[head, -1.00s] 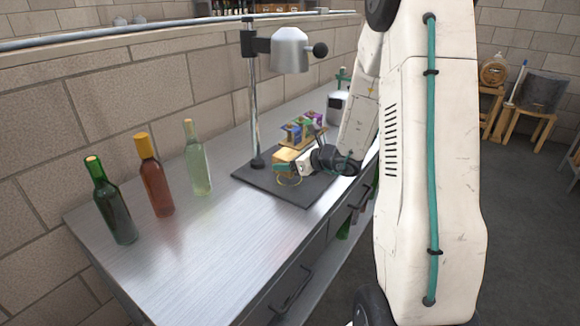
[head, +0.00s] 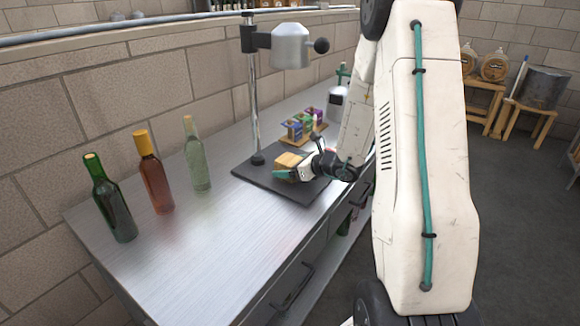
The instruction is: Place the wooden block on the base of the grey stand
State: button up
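The wooden block (head: 289,159) is a small light-brown piece over the dark base (head: 258,176) of the grey stand (head: 253,115). It appears to rest on the base, right of the post's foot, but its underside is hidden by my gripper. My gripper (head: 287,172) reaches in low from the right, with a teal-tipped finger at the block's near side. The far finger is not clear, so I cannot tell whether the fingers grip the block or stand apart from it.
A tray of small colored boxes (head: 305,126) stands behind the base. A green bottle (head: 112,200), a brown bottle (head: 155,175) and a pale bottle (head: 196,158) stand at the left. A silver container (head: 338,101) is at the back. The steel bench front (head: 215,245) is clear.

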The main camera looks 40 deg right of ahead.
jog(key=shift+r, duration=0.2)
jog(key=v, duration=1.1)
jog(key=shift+s+d+r, duration=0.1)
jog(key=shift+s+d, duration=0.05)
jog(key=shift+s, duration=0.05)
jog(key=shift+s+r, duration=0.1)
jog(key=shift+r, duration=0.1)
jog(key=s+a+r+n+g+y, duration=0.1)
jog(key=s+a+r+n+g, duration=0.25)
jog(key=a+n, duration=0.35)
jog(key=s+a+r+n+g+y, duration=0.2)
jog(key=s+a+r+n+g, duration=0.15)
jog(key=a+n, duration=0.4)
jog(key=s+a+r+n+g+y, duration=0.1)
jog(key=s+a+r+n+g, duration=0.3)
jog(key=a, duration=0.6)
jog(key=s+d+r+n+h, duration=0.1)
jog(key=s+r+n+h, duration=0.2)
jog(key=s+n+h, duration=0.5)
jog(key=s+n, duration=0.5)
jog(key=shift+s+d+h, duration=0.3)
jog(key=shift+s+d, duration=0.1)
